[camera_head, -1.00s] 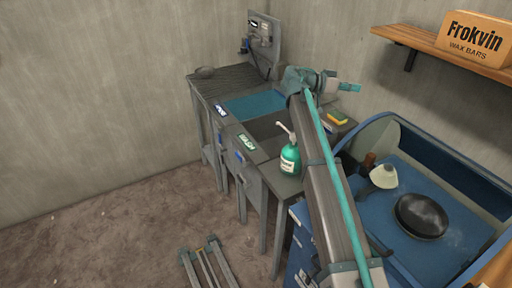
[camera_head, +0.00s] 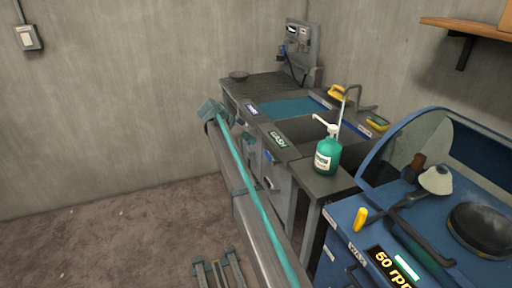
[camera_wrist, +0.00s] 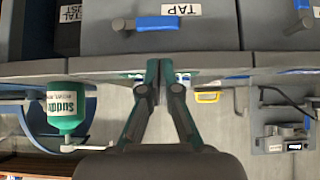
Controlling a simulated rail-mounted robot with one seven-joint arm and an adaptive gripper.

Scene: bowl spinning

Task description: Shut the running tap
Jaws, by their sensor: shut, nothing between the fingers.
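The grey tap (camera_head: 366,107) curves over the sink basin (camera_head: 318,150) in the head view. A thin pale-blue stream (camera_head: 342,115) runs down from its spout. In the wrist view, a blue lever (camera_wrist: 157,22) sits on a grey front panel under the label TAP (camera_wrist: 181,10). My gripper (camera_wrist: 159,65) is shut and empty, its fingertips together just below that panel in the picture and apart from the lever. In the head view my arm's links are seen, but the gripper cannot be made out. Blue levers (camera_head: 268,156) show on the counter front there, partly behind my arm.
A yellow sponge (camera_head: 377,123) lies behind the basin. A blue machine (camera_head: 345,215) stands at the right. The floor at the left is open.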

